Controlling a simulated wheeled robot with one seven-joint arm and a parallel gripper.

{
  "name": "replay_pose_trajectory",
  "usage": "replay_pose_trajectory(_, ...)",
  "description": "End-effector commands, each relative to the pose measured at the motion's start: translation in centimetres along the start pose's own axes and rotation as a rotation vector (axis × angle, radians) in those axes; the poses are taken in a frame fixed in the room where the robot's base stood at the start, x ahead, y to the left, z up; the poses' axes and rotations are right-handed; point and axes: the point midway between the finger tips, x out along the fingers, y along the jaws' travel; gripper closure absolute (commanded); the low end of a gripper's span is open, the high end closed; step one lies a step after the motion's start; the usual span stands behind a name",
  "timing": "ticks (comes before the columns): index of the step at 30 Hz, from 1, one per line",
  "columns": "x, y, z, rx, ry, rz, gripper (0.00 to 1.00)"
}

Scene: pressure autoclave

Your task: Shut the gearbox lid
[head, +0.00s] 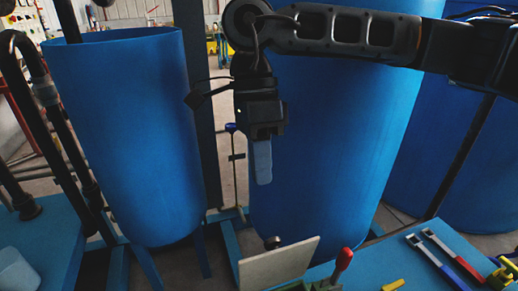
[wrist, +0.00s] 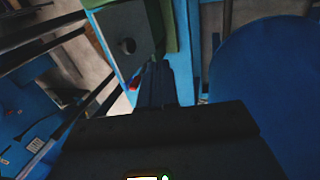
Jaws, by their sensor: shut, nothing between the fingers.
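The gearbox lid appears to be the pale grey flat panel (head: 280,267) at the bottom middle of the head view. It stands raised and tilted at the blue table's edge, with a dark round knob (head: 272,242) just beyond its top edge. In the wrist view a grey panel (wrist: 112,28) with a dark round knob (wrist: 127,46) shows at the upper left, likely the same lid. My gripper (head: 263,180) points down, shut and empty, above the panel and apart from it in the picture. Its dark fingers (wrist: 158,72) also show in the wrist view. The gearbox body is mostly out of frame.
A red-handled clamp (head: 343,262) stands right of the panel. Tools with blue and red handles (head: 450,258) and a yellow piece (head: 392,285) lie on the blue table (head: 408,262). Large blue tanks (head: 125,140) stand behind, close to my arm.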

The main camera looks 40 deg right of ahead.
Motion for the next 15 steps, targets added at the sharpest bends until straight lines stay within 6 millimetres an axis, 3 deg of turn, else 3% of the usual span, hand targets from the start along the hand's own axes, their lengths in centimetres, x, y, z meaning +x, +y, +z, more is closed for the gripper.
replay_pose_trajectory(8, 5.4, 0.1, 0.1, -0.001, -0.003, 0.004, 1.00)
replay_pose_trajectory(15, 6.6, 2.9, 0.1, -0.001, -0.002, 0.001, 1.00)
